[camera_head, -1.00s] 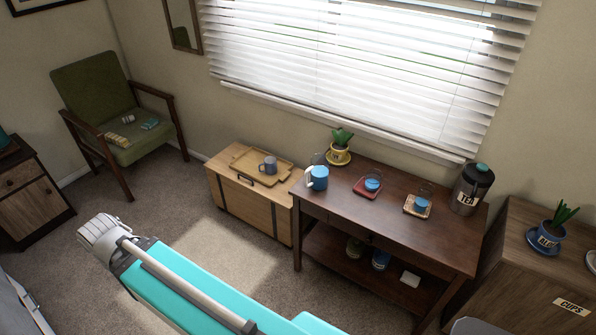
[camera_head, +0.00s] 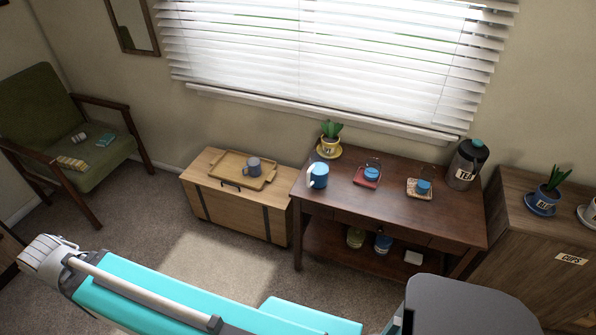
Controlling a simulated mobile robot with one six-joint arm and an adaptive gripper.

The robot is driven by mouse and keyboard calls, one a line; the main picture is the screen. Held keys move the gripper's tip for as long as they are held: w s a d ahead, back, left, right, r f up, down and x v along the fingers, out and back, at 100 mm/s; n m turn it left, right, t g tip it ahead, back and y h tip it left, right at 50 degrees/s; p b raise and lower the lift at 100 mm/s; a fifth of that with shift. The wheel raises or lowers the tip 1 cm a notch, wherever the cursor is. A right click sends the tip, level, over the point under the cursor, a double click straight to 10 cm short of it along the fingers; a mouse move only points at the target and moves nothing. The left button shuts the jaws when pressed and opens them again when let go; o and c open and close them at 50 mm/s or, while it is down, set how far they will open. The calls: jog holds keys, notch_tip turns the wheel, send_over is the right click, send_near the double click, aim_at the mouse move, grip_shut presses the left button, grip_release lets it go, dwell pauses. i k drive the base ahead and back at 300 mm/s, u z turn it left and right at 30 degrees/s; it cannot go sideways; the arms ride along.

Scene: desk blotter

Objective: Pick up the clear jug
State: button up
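A tall jug-like container (camera_head: 467,164) with a dark lid, a teal knob and a "TEA" label stands upright at the back right of the dark wooden table (camera_head: 400,205). Its body looks grey and partly see-through; I cannot tell for sure that it is the clear jug. A blue vessel with a pale handle (camera_head: 318,175) stands at the table's left. Two small vessels with blue lower parts and faint clear outlines stand on a red tray (camera_head: 360,182) and a patterned coaster (camera_head: 412,193). My gripper is not in view; my turquoise arm crosses the lower left.
A potted plant (camera_head: 331,134) stands at the table's back left. A wooden chest (camera_head: 225,203) with a tray (camera_head: 233,167) and grey mug (camera_head: 254,166) is left of the table. A "CUPS" cabinet (camera_head: 535,240) is at right. Carpet (camera_head: 215,262) is open before the chest.

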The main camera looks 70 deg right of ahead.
aim_at(318, 173)
jog(key=z, duration=0.05)
jog(key=i, duration=0.8)
jog(key=z, duration=2.5)
